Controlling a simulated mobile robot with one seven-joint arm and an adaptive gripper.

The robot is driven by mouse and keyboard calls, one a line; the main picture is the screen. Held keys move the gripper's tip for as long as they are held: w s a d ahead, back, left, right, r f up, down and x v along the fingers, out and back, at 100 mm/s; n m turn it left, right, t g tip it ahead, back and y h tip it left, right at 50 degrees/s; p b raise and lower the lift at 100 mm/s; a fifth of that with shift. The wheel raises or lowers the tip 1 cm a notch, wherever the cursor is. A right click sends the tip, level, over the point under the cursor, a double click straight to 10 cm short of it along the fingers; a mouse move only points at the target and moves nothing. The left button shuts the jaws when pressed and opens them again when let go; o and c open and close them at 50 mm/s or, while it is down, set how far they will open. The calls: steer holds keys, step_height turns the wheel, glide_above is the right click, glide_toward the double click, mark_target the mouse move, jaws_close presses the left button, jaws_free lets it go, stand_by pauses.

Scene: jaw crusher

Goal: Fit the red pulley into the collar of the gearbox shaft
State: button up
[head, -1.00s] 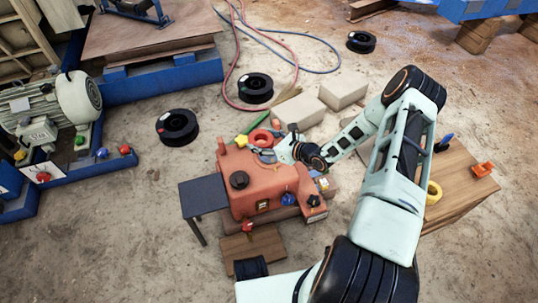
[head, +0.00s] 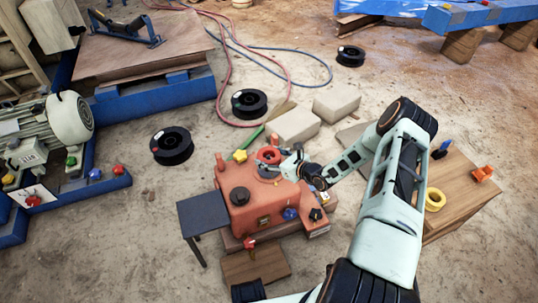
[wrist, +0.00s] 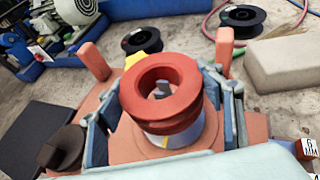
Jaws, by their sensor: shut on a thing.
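The red pulley (wrist: 183,105) is between the two fingers of my gripper (wrist: 168,104), which is shut on it. In the head view the pulley (head: 268,155) is at the far side of the orange gearbox (head: 262,205), with my gripper (head: 277,168) reaching in from the right. In the wrist view the pulley is above the pale collar (wrist: 168,140) and hides much of it. A grey piece, seemingly the shaft end, shows through the pulley's hole. I cannot tell whether pulley and collar touch.
Two orange posts (wrist: 94,61) (wrist: 224,48) and a black cap (wrist: 62,148) rise from the gearbox near my fingers. A yellow star knob (head: 240,156) is left of the pulley. A wooden table (head: 458,190) with a yellow ring (head: 435,199) stands right.

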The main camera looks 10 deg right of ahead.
steer(key=shift+w+f+b, duration=0.15)
steer(key=shift+f+b, duration=0.6)
steer(key=shift+f, duration=1.05)
steer(key=shift+f, duration=0.1)
steer(key=shift+f, duration=0.1)
steer(key=o, duration=2.1)
steer(key=shift+f, duration=0.1)
steer(key=shift+s+d+r, duration=0.15)
steer(key=shift+s+r, duration=0.15)
steer(key=p+v, duration=0.3)
steer(key=v, duration=0.8)
steer(key=shift+s+d+p, duration=0.15)
steer(key=shift+s+p, duration=0.1)
steer(key=shift+p, duration=0.05)
